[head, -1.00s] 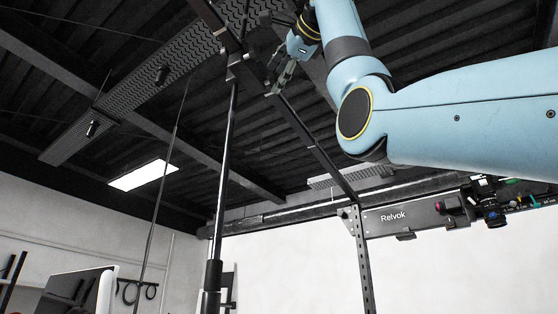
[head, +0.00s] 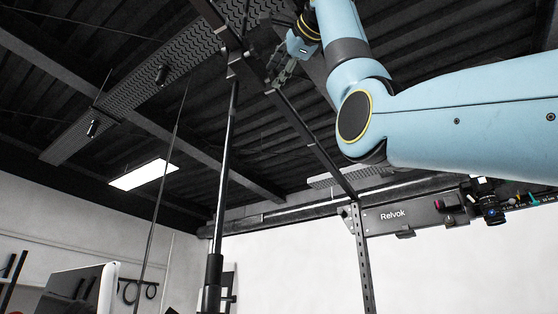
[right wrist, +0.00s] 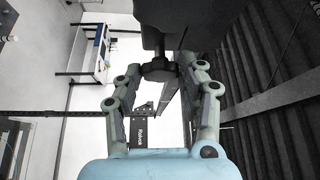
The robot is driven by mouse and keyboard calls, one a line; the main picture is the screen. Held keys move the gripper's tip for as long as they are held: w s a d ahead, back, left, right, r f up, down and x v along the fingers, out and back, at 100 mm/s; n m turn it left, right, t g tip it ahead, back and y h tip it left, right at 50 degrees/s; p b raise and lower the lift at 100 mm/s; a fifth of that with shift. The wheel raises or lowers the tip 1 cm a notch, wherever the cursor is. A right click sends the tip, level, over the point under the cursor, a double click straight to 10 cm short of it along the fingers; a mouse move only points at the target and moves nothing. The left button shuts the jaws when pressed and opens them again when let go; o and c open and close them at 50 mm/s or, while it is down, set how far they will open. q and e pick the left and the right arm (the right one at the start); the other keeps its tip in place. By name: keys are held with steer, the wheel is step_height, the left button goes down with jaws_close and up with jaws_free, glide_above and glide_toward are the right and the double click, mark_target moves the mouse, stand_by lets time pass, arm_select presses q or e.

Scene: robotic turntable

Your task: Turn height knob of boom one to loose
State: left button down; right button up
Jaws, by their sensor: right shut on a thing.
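My right gripper (head: 276,74) is high up beside the dark clamp assembly (head: 244,66) at the top of the black boom stand. In the right wrist view my right gripper (right wrist: 160,68) has its fingers closed around a dark knob (right wrist: 157,70), which sits below a dark block. In the head view the knob cannot be made out against the dark fittings. I cannot read a loose or tight mark on it. My left gripper is not in view.
A black upright pole (head: 224,150) stands left of the gripper. A dark diagonal beam (head: 312,142) runs below it to a metal post and a Relvok panel (head: 405,217). Roof beams and a lit lamp (head: 143,174) are above. A white-edged screen (head: 106,285) is at lower left.

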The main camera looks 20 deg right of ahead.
steer(key=shift+w+d+f+n+y+b, duration=0.15)
steer(key=shift+n+y, duration=2.05)
steer(key=shift+n, duration=1.7)
steer(key=shift+w+d+f+n+y+b, duration=0.1)
steer(key=shift+f+n+y, duration=0.1)
steer(key=shift+n+y, duration=2.85)
steer(key=shift+w+d+f+n+y+b, duration=0.15)
steer(key=shift+n+y, duration=1.2)
steer(key=shift+n, duration=3.4)
steer(key=shift+f, duration=0.1)
steer(key=o, duration=1.2)
steer(key=shift+s, duration=0.1)
